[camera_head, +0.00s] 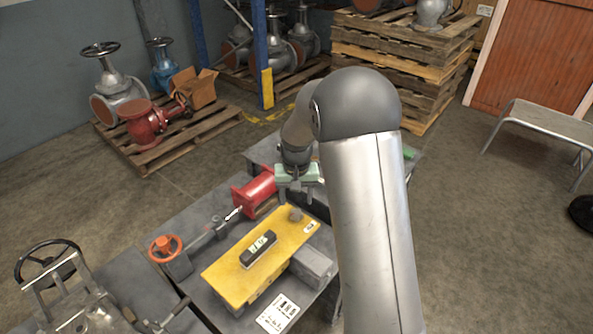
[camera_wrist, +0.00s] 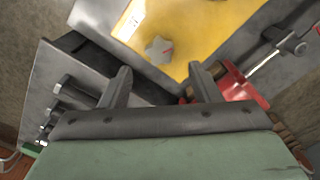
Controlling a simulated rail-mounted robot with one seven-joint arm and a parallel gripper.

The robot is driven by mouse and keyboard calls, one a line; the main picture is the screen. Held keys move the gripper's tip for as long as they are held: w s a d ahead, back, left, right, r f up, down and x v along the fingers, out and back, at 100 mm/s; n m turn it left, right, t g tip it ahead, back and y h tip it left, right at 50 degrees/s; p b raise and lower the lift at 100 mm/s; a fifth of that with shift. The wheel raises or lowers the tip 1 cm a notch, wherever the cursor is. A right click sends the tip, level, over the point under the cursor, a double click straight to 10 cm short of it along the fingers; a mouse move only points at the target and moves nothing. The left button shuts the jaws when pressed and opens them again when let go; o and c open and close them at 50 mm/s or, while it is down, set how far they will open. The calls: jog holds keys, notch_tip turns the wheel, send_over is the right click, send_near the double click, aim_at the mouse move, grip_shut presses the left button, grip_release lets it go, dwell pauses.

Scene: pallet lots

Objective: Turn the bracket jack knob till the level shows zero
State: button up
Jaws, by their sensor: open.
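The yellow bracket plate (camera_head: 230,277) lies on the grey workbench, and it also shows in the wrist view (camera_wrist: 205,25). A black level (camera_head: 259,247) with a pale vial rests on it; its bubble is too small to read. The grey jack knob (camera_head: 295,214) stands near the plate's far right end. My gripper (camera_head: 299,196) is above the bench beside the knob. Its two fingers (camera_wrist: 160,74) are apart and empty, with the knob just beyond the gap between their tips.
A red valve body (camera_head: 255,192) lies just left of my gripper. An orange handwheel (camera_head: 165,247) stands left of the plate. A grey block (camera_head: 312,262) sits at the plate's right side, and a printed sheet (camera_head: 277,312) lies in front. Pallets (camera_head: 190,145) stand behind.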

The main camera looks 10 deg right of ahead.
aim_at(297, 213)
notch_tip(297, 213, up, 12)
jog(key=shift+f, duration=0.2)
dwell(0.4)
jog(key=s+r+n+p, duration=0.2)
jog(key=s+p, duration=0.1)
jog(key=s, duration=2.7)
jog(key=shift+a+r, duration=0.35)
jog(key=shift+a, duration=0.05)
jog(key=shift+w, duration=0.1)
